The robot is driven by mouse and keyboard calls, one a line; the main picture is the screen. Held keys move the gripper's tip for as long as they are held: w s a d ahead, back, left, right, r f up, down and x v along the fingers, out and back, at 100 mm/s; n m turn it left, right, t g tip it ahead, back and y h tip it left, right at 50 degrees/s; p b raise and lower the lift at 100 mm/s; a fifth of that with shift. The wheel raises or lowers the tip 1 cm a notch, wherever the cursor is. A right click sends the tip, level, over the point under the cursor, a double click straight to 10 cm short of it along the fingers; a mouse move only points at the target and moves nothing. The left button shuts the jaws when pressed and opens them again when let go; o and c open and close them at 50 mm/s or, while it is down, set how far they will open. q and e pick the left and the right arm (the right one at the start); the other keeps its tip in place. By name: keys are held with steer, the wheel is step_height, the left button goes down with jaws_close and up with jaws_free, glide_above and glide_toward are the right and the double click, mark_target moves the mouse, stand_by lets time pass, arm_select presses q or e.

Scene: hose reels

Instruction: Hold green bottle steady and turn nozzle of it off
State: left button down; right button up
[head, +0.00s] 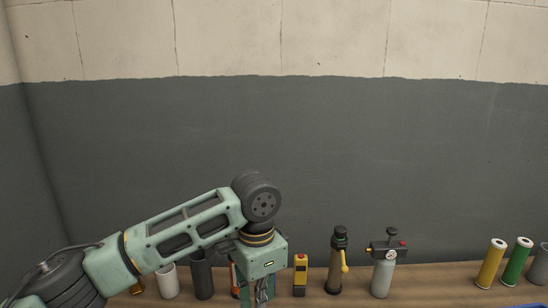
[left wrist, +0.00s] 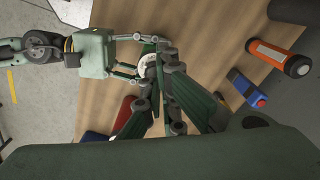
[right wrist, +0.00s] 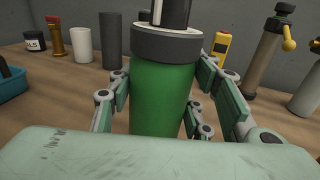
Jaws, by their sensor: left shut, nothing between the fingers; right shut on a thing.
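The green bottle (right wrist: 160,95) stands upright between the fingers of my right gripper (right wrist: 160,82), which is shut on its body. It has a dark grey collar (right wrist: 167,44) and a black and white nozzle (right wrist: 171,12), cut off by the top edge of the right wrist view. In the left wrist view its white top (left wrist: 148,66) shows from above, partly hidden by my left fingers. My left gripper (left wrist: 164,50) is shut and empty, its fingertips close beside that top; whether they touch it I cannot tell. In the head view my left gripper (head: 262,290) is low over the table.
On the wooden table (head: 440,272) stand a yellow device (head: 300,276), a dark pump with a yellow lever (head: 337,262), a grey canister with a gauge (head: 384,274), and a white cup (head: 168,281). A yellow cylinder (head: 491,264) and another green cylinder (head: 517,262) stand at right. A grey wall is behind.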

arm_select(q)
steer(key=f, duration=0.2)
steer(key=s+f, duration=0.1)
steer(key=s+d+f, duration=0.1)
steer(key=f, duration=0.1)
steer(key=shift+s+f, duration=0.15)
steer(key=shift+f, duration=0.15)
steer(key=shift+s+f, duration=0.1)
steer(key=shift+f, duration=0.2)
steer(key=shift+s+f, duration=0.1)
steer(key=shift+f, duration=0.05)
stand_by(0.4)
steer(key=shift+w+d, duration=0.3)
steer(key=shift+d, duration=0.1)
stand_by(0.4)
steer(key=shift+w+a, duration=0.1)
steer(key=shift+w, duration=0.1)
